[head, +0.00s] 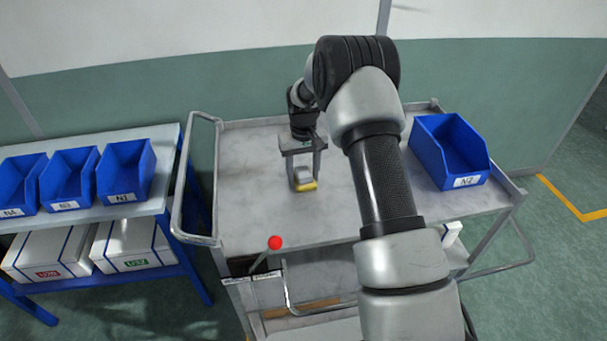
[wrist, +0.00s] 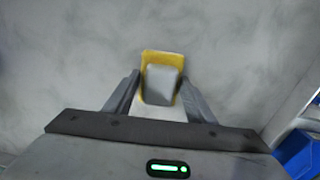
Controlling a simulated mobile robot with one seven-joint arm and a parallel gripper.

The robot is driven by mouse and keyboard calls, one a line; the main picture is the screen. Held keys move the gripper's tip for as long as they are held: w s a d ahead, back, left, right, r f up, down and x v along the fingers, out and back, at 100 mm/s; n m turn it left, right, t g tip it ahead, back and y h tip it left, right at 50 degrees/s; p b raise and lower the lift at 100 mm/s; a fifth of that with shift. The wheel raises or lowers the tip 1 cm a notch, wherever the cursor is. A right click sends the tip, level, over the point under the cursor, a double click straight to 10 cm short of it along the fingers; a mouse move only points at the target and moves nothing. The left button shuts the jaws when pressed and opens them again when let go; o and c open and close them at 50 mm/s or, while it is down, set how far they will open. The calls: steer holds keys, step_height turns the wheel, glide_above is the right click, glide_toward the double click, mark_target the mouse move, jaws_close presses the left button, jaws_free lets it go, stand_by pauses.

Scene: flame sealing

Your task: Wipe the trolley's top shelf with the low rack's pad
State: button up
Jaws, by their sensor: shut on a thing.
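The pad (head: 305,183) is a small block with a yellow base and a grey grip on top. It also shows in the wrist view (wrist: 163,82). My gripper (head: 304,172) points down over the trolley's top shelf and is shut on the pad's grey grip, one finger on each side. The pad is at or very near the shelf surface; I cannot tell whether it touches. The trolley's top shelf (head: 255,215) is grey with darker, smudgy patches. My arm hides part of the shelf's middle and right.
A blue bin marked N2 (head: 448,150) stands on the shelf's right side. A rack (head: 160,205) at the left holds several blue bins and white boxes. The trolley has a raised handle (head: 187,190) at its left end. A red ball on a lever (head: 275,242) rises by the front edge.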

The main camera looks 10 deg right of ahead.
steer(key=r, duration=0.2)
steer(key=r+p, duration=0.1)
steer(key=shift+s+r, duration=0.2)
steer(key=shift+r, duration=0.15)
steer(key=shift+w+r+p, duration=0.1)
steer(key=shift+r+p, duration=1.1)
steer(key=shift+r, duration=1)
